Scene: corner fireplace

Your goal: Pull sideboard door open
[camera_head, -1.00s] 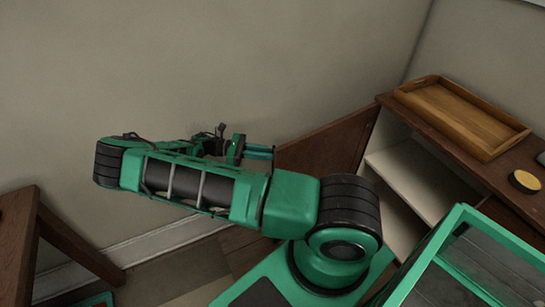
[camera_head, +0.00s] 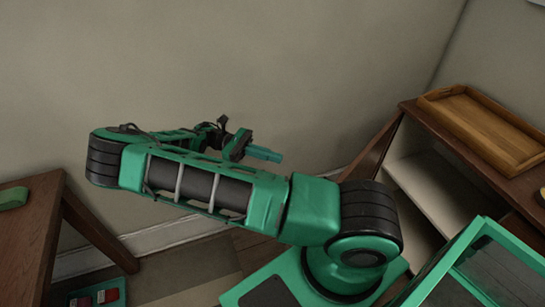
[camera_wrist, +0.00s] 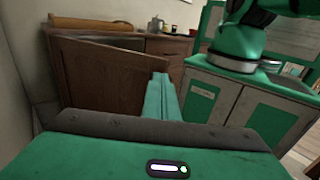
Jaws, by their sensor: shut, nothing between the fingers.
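The sideboard (camera_head: 470,170) stands at the right in the head view, its pale inside showing. Its brown door (camera_head: 374,150) stands open at the left end, seen at a steep angle and partly hidden by my arm. In the wrist view the door (camera_wrist: 105,78) shows as a brown panel ahead, left of the fingers. My gripper (camera_head: 266,154) is shut and empty, to the left of the door in the head view with wall visible between them. The shut fingers also show in the wrist view (camera_wrist: 162,96); whether they touch the door there cannot be told.
A wooden tray (camera_head: 482,128) and a yellow-topped tin (camera_head: 542,194) are on the sideboard top. A brown table (camera_head: 28,240) bearing a green object (camera_head: 13,198) stands at the left. The wall (camera_head: 270,70) is close behind my arm.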

